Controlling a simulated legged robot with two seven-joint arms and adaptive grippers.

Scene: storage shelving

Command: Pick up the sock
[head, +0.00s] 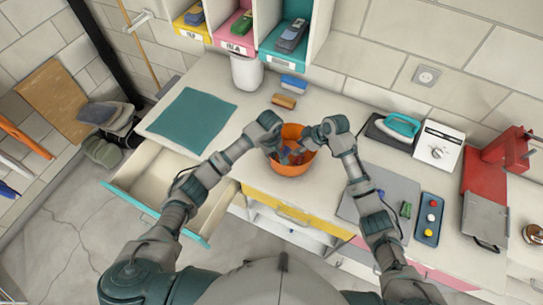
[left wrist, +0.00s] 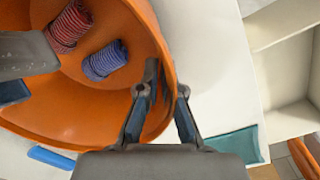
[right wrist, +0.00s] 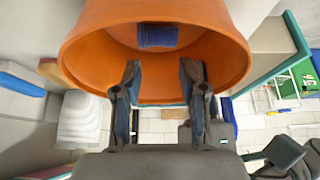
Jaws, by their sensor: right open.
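An orange bowl (head: 290,169) stands on the white counter with rolled socks in it. In the left wrist view a red striped sock (left wrist: 69,25) and a blue striped sock (left wrist: 106,60) lie inside the bowl. The blue sock also shows in the right wrist view (right wrist: 157,36), ahead of my right gripper (right wrist: 162,75), which is open and empty at the bowl. My left gripper (left wrist: 168,82) has one finger inside the bowl and one outside, drawn in on its rim. In the head view the hands partly hide the bowl's inside.
A teal mat (head: 193,119) lies left of the bowl. An open drawer (head: 150,190) juts out at the front left. Sponges (head: 284,101), a teal iron (head: 402,125), a grey board (head: 375,190) and a blue tray (head: 429,221) stand around. Cubbies hang above.

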